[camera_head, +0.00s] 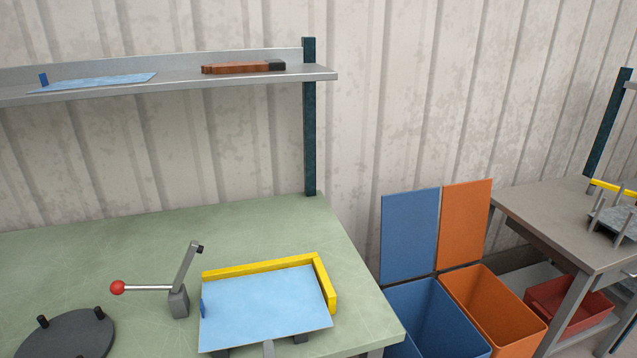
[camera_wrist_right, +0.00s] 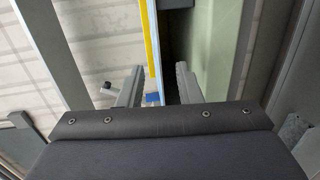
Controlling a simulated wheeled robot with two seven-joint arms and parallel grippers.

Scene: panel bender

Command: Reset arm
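In the head view, a bender arm (camera_head: 147,288) with a red ball knob (camera_head: 117,287) points left from a grey pivot block (camera_head: 178,301) on the green table. A short grey upright bar (camera_head: 186,267) leans up from that block. To its right, a light blue sheet (camera_head: 265,306) lies inside a yellow L-shaped stop (camera_head: 262,265), with a small blue tab (camera_head: 202,308) at its left edge. My left gripper is not in view.
A dark round base with pegs (camera_head: 66,338) sits at the table's front left. A shelf (camera_head: 180,81) above holds a blue sheet and a brown-handled tool (camera_head: 243,67). Blue (camera_head: 437,318) and orange bins (camera_head: 495,310) stand right of the table (camera_head: 95,251); a grey table (camera_head: 560,218) lies beyond.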

